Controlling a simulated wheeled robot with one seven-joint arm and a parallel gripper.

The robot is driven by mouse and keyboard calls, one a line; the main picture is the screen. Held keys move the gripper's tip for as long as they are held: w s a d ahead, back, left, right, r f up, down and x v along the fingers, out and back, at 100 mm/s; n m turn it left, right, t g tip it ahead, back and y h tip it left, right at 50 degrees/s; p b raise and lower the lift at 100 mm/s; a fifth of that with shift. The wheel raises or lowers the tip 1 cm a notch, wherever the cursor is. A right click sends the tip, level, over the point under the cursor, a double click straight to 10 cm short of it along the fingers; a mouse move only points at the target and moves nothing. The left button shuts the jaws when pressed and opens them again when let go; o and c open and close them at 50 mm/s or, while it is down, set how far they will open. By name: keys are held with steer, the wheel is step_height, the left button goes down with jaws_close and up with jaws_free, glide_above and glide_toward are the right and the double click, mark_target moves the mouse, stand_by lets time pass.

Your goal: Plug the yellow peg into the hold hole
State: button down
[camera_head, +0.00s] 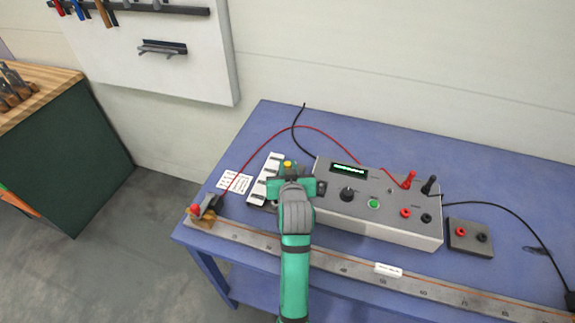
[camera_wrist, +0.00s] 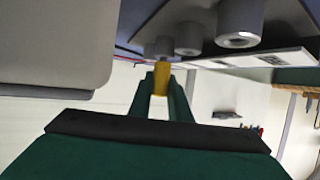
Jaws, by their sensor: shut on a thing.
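The yellow peg (camera_wrist: 161,78) is held upright between the two green fingers of my gripper (camera_wrist: 160,98) in the wrist view. In the head view its yellow top (camera_head: 287,164) shows just beyond my gripper (camera_head: 289,182). A row of grey cylinders stands near the peg in the wrist view; the closest one (camera_wrist: 240,22) has a round hole in its end face. One end of the peg lines up in the picture with the farthest cylinder (camera_wrist: 160,48); I cannot tell whether it touches or enters it. My arm hides part of this area in the head view.
A grey instrument box (camera_head: 350,222) with a lit display stands right of my gripper. A strip with white labels (camera_head: 264,182) lies left of it. A red cable (camera_head: 318,128) arches behind. A ruler (camera_head: 330,260) runs along the front of the blue bench (camera_head: 500,195).

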steer(key=shift+f, duration=0.2)
steer(key=c, duration=1.6)
jaws_free()
steer(key=shift+o, duration=0.2)
steer(key=v, duration=1)
steer(key=shift+s, duration=0.4)
